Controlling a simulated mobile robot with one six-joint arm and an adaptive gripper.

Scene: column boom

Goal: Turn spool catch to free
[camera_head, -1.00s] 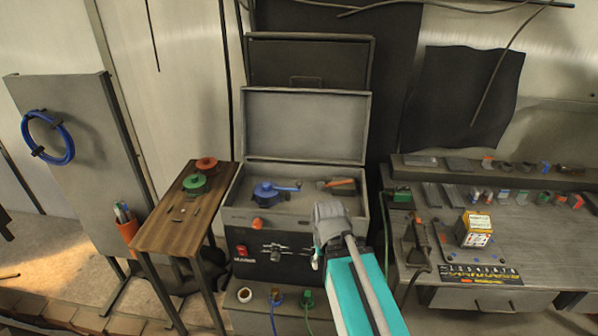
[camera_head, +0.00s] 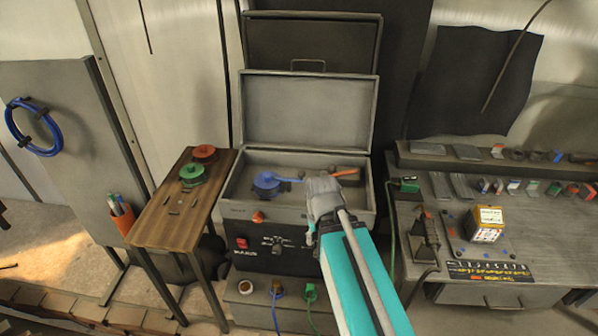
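An open grey box (camera_head: 306,106) with a raised lid stands at the centre. Inside it lies a blue spool (camera_head: 266,184) with a blue arm reaching right, and an orange-handled part (camera_head: 346,172) near the right wall. A small orange knob (camera_head: 258,217) sits on the box's front edge, left of centre. Which of these is the spool catch I cannot tell for certain. My gripper (camera_head: 322,188) is over the front right part of the box, right of the blue spool and just below the orange part. Its fingertips are not clear, and it hides part of the front wall.
A wooden side table (camera_head: 168,222) at the left holds a red spool (camera_head: 204,152) and a green spool (camera_head: 191,174). A black panel (camera_head: 262,248) with a red switch is below the box. A grey workbench (camera_head: 404,232) with a yellow box (camera_head: 486,223) stands at the right.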

